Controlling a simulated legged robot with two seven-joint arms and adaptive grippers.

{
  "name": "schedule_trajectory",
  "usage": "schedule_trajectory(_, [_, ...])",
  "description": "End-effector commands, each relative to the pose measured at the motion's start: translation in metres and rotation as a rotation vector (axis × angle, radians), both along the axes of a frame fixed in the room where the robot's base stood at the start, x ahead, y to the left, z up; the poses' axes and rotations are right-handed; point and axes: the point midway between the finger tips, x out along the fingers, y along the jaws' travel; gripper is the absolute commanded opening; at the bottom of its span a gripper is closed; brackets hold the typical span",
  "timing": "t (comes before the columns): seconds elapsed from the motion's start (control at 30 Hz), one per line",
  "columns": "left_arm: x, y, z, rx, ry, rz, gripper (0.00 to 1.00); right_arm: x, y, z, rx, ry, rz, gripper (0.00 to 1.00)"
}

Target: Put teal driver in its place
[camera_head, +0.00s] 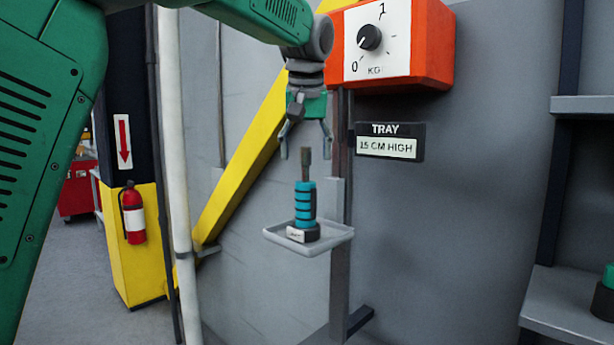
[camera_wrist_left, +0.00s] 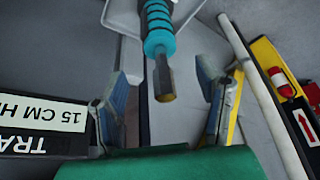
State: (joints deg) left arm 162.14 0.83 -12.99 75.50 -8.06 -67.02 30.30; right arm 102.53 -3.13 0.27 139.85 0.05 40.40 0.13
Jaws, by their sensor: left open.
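The teal driver (camera_head: 305,205) stands upright on the small grey tray (camera_head: 340,238), its dark shaft pointing up. A small white label shows at its base. My left gripper (camera_head: 306,152) points down above the driver, open, with its fingertips on either side of the shaft's upper end and apart from it. In the left wrist view the driver (camera_wrist_left: 158,40) shows between the two open fingers (camera_wrist_left: 165,90), with its shaft tip toward the gripper. My right gripper is not in view.
An orange dial box (camera_head: 430,45) reading 0 to 1 KG hangs above the tray's post. A sign (camera_head: 390,142) reads "TRAY 15 CM HIGH". A yellow diagonal beam (camera_head: 245,165) runs behind. A grey shelf (camera_head: 570,310) at the right holds a green and black object (camera_head: 605,293).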

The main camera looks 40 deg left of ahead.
Motion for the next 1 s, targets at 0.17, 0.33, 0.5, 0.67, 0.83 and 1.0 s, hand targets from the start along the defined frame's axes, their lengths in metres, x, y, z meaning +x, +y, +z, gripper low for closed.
schedule_trajectory(0.17, [-0.009, -0.008, 0.03, 0.002, -0.003, 0.001, 0.59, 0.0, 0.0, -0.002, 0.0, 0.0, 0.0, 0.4])
schedule_trajectory(0.33, [-0.013, -0.012, 0.045, 0.001, 0.001, 0.0, 0.59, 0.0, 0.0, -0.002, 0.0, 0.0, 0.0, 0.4])
schedule_trajectory(0.5, [-0.014, -0.013, 0.048, 0.0, 0.001, 0.0, 0.59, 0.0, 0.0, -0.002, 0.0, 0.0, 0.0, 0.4])
schedule_trajectory(0.67, [-0.014, -0.013, 0.048, 0.0, 0.001, 0.0, 0.59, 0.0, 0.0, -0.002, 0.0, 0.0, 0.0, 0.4])
schedule_trajectory(0.83, [-0.014, -0.013, 0.048, 0.0, 0.001, 0.0, 0.59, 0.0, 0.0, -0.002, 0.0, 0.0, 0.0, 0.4])
schedule_trajectory(1.0, [-0.014, -0.013, 0.048, 0.0, 0.001, 0.0, 0.59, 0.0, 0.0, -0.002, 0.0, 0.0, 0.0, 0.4])
